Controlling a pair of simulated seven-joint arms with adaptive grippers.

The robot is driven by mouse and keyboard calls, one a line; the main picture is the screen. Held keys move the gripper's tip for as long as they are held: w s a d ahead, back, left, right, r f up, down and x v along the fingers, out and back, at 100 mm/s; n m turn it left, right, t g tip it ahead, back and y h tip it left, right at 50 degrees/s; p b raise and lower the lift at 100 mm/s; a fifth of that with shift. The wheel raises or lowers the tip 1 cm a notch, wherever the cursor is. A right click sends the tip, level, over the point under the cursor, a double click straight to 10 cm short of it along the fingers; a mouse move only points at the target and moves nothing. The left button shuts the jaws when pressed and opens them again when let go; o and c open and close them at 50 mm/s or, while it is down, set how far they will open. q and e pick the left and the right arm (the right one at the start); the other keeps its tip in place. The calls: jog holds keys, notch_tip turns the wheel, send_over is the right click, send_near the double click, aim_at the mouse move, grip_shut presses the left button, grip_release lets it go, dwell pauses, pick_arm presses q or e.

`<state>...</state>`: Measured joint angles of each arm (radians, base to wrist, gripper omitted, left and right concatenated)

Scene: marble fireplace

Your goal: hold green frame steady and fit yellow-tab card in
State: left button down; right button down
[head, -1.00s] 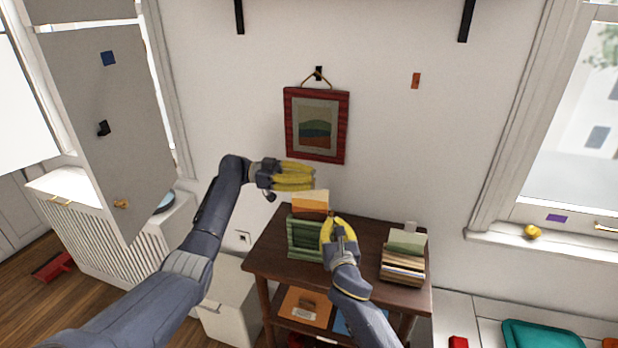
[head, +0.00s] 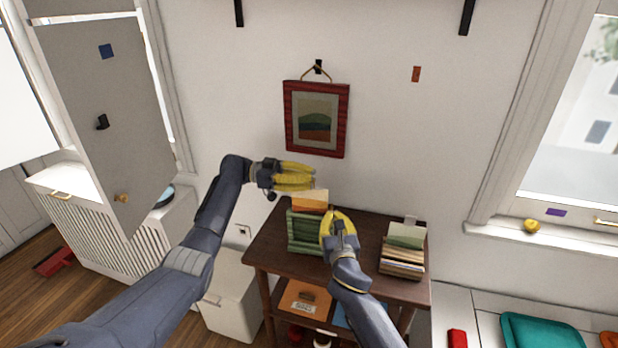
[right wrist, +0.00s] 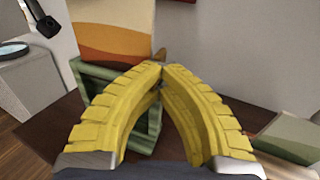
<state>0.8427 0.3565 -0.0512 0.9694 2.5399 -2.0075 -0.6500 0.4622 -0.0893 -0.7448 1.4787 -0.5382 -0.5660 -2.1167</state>
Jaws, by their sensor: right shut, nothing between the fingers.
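The green frame (head: 302,238) stands upright on the dark wooden table. A card (head: 310,201) with cream, orange and red bands stands upright at its top; it also shows in the right wrist view (right wrist: 112,28). How deep the card sits, I cannot tell. I cannot make out a yellow tab on it. My left gripper (head: 312,178) is just above the card, level, its fingers pointing right; whether it touches the card is unclear. My right gripper (head: 335,212) is shut and empty at the frame's right front. In the wrist view its fingertips (right wrist: 157,70) overlap the frame (right wrist: 150,120).
A stack of books or cards (head: 403,252) stands on the table (head: 370,230) to the right of my right gripper. A red-framed picture (head: 316,119) hangs on the wall above. A white box (head: 231,297) is on the floor at the left.

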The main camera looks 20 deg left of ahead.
aim_at(310, 204)
pick_arm(q)
jog(key=shift+d+f, duration=0.1)
jog(key=shift+f, duration=4.5)
jog(key=c, duration=1.5)
grip_release()
jog(key=shift+s+a, duration=0.2)
jog(key=shift+a, duration=1.75)
jog(key=shift+s+a, duration=0.15)
jog(key=shift+a, duration=1.85)
jog(key=shift+s+a, duration=0.2)
jog(key=shift+a, duration=1.75)
pick_arm(e)
jog(key=c, duration=1.7)
grip_release()
jog(key=shift+s, duration=0.1)
